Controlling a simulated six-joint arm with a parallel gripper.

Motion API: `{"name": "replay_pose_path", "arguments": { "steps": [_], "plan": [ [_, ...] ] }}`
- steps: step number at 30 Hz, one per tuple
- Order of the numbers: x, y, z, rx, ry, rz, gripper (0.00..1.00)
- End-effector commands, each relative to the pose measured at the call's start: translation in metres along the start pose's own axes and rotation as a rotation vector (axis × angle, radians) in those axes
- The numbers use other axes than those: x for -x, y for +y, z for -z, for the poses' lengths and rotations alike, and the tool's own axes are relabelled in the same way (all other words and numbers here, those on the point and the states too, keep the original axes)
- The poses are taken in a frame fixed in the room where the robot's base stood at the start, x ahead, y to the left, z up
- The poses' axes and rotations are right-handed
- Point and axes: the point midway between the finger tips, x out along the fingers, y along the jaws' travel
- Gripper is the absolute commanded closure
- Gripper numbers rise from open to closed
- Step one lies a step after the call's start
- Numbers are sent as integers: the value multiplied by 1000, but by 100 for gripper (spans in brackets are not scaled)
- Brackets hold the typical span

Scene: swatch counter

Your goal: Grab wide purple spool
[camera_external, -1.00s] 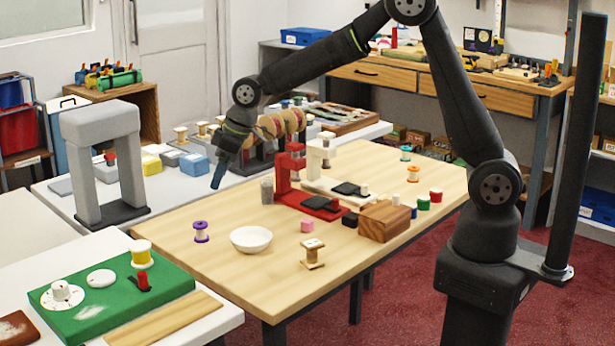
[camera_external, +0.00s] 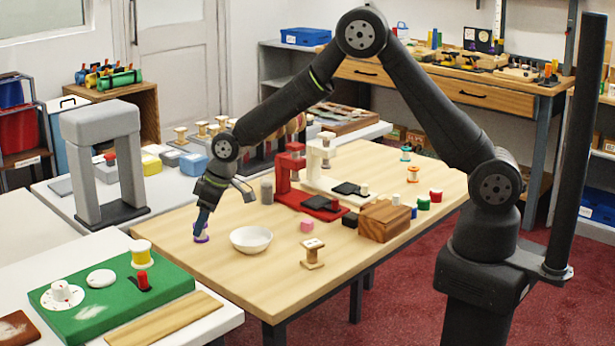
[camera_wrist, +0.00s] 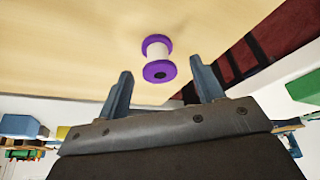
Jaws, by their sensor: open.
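The purple spool (camera_external: 202,240) has purple flanges and a white middle and stands on the wooden table near its left edge. In the external view my gripper (camera_external: 202,222) points down at the spool and partly hides it. In the wrist view the spool (camera_wrist: 157,50) shows whole, in line with the gap between my two blue fingertips (camera_wrist: 163,70) and slightly beyond them. My gripper is open and empty. I cannot tell from these views whether a finger touches the spool.
A white bowl (camera_external: 251,239) stands close to the right of the spool. A grey cylinder (camera_external: 267,191) and a red stand (camera_external: 291,172) are behind. The table's left edge is near.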

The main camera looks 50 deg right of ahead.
Motion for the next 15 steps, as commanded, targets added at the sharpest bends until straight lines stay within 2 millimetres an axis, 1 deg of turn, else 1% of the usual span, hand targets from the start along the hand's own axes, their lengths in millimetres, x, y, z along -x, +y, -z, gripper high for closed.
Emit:
{"name": "replay_pose_path", "arguments": {
  "steps": [1, 3, 6, 13, 14, 15],
  "plan": [
    [-8, 0, 0, 0, -1, 0, 39],
    [-15, 0, 0, -1, 0, 0, 39],
    [-21, 0, 0, -1, 2, -1, 39],
    [-22, 0, 0, -1, 3, -1, 39],
    [-22, 0, 0, -1, 3, -1, 40],
    [-22, 0, 0, -1, 3, -1, 48]
  ]
}}
